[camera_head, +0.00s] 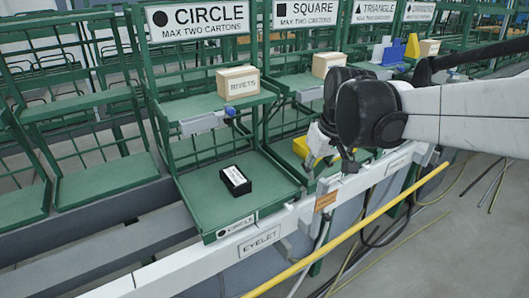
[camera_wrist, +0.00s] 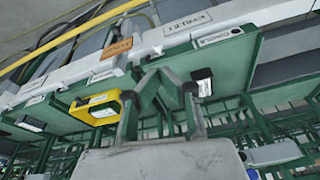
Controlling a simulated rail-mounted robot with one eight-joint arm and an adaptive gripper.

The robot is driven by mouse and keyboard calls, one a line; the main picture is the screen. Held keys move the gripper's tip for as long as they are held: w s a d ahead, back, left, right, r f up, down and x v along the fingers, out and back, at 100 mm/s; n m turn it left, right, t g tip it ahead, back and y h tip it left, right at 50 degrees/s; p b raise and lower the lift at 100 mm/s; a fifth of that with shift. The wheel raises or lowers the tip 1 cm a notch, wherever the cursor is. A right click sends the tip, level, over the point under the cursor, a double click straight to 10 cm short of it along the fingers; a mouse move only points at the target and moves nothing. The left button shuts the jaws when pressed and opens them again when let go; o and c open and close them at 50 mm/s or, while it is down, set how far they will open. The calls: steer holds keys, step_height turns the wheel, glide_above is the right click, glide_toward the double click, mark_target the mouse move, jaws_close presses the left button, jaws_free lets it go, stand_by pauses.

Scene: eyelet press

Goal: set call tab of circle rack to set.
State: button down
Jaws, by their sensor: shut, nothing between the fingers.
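The circle rack (camera_head: 200,210) is green, with a black-and-white CIRCLE sign (camera_head: 200,17) on top. Its call tab is a blue knob (camera_head: 230,111) at the right end of a grey bracket (camera_head: 203,123) on the upper shelf's front edge. In the wrist view, a grey bracket (camera_wrist: 272,153) shows at lower right with a bit of blue below it. My gripper (camera_head: 332,168) is shut and empty, low in front of the square rack, right of the circle rack and apart from the tab. Its fingers (camera_wrist: 166,78) also show in the wrist view.
A RIVETS carton (camera_head: 238,80) sits on the circle rack's upper shelf, and a black box (camera_head: 236,181) lies below. A yellow bin (camera_head: 300,147) is beside my gripper. A white rail (camera_head: 290,217) and yellow pipe (camera_head: 370,224) run along the front.

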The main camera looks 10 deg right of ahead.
mark_target(292, 207)
steer(key=w+d+f+n+g+y, duration=0.1)
steer(key=w+f+n+g, duration=0.1)
steer(key=w+f, duration=0.5)
steer(key=shift+w+d+g, duration=0.2)
steer(key=shift+w+g, duration=0.2)
steer(key=shift+w, duration=1.45)
steer(key=shift+f, duration=0.1)
steer(key=f, duration=0.4)
steer(key=a+f+b, duration=0.1)
steer(key=f, duration=0.4)
steer(key=a+f+b, duration=0.1)
steer(key=f, duration=0.3)
steer(key=shift+a+f, duration=0.25)
steer(key=shift+f, duration=0.15)
steer(key=shift+d+b, duration=0.1)
steer(key=shift+b, duration=0.2)
